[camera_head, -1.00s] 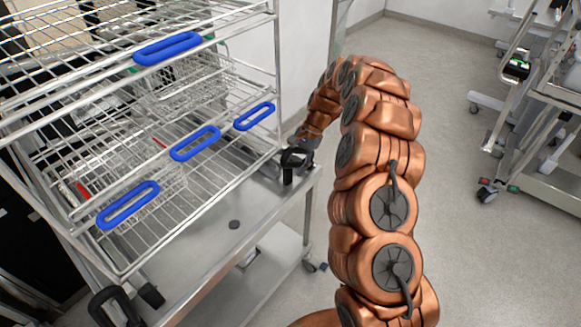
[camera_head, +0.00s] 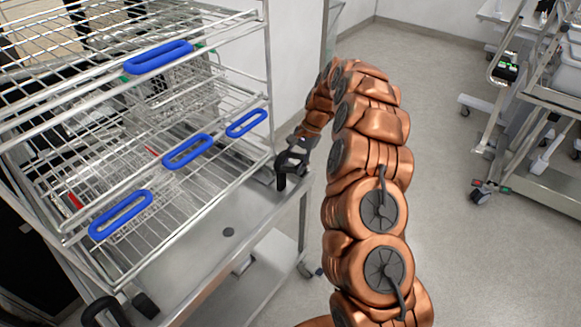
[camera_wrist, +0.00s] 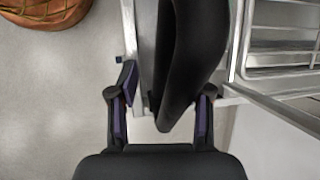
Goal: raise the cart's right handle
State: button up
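The cart (camera_head: 222,262) is a steel trolley at the left of the head view, with a wire rack on top. Its right handle (camera_wrist: 188,50) is a thick black bar that runs down between my fingers in the wrist view. My gripper (camera_wrist: 163,98) is open around it. The right finger is close to the bar and may touch it; a gap shows at the left finger. In the head view my gripper (camera_head: 294,158) is at the cart's right corner and largely hides the handle there. The cart's left handle (camera_head: 103,311) is a black loop at the bottom edge.
Several blue rack handles (camera_head: 187,151) line the front of the wire rack (camera_head: 75,165), left of my gripper. Another cart (camera_head: 545,130) stands at the far right.

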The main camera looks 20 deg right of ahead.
jog(key=w+d+r, duration=0.2)
jog(key=d+r, duration=0.1)
jog(key=d, duration=0.2)
dwell(0.7)
dwell(0.4)
